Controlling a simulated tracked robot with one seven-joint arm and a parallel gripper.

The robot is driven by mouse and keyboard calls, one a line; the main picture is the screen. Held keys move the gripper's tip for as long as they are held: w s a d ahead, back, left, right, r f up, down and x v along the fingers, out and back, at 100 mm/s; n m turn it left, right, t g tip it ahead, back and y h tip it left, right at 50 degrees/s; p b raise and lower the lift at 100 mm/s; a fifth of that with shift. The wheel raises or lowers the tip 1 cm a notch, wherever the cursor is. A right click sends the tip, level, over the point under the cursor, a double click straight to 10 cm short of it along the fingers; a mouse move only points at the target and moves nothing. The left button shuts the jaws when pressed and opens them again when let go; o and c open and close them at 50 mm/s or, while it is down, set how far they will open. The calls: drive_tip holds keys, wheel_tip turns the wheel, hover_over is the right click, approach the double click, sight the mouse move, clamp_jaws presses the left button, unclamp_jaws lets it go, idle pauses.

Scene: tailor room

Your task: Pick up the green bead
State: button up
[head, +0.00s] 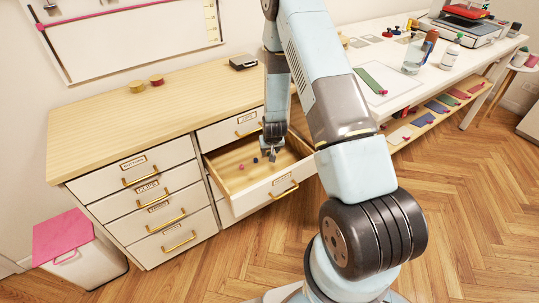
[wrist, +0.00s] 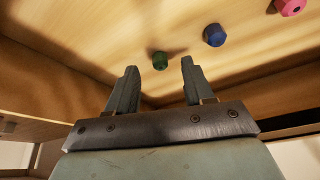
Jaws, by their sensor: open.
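The green bead (wrist: 160,60) lies on the wooden floor of the open drawer (head: 234,174). In the wrist view it shows just beyond my gripper (wrist: 158,68), between the lines of its two fingertips. My gripper is open and nothing is between its fingers. In the head view my gripper (head: 273,157) points down into the drawer, and I cannot make out the green bead there.
A blue bead (wrist: 214,35) and a pink bead (wrist: 290,6) lie in the same drawer, right of the green bead in the wrist view. The drawer's walls surround my gripper. The wooden cabinet top (head: 120,120) is mostly clear.

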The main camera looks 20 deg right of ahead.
drive_tip(key=shift+x, duration=1.3)
clamp_jaws()
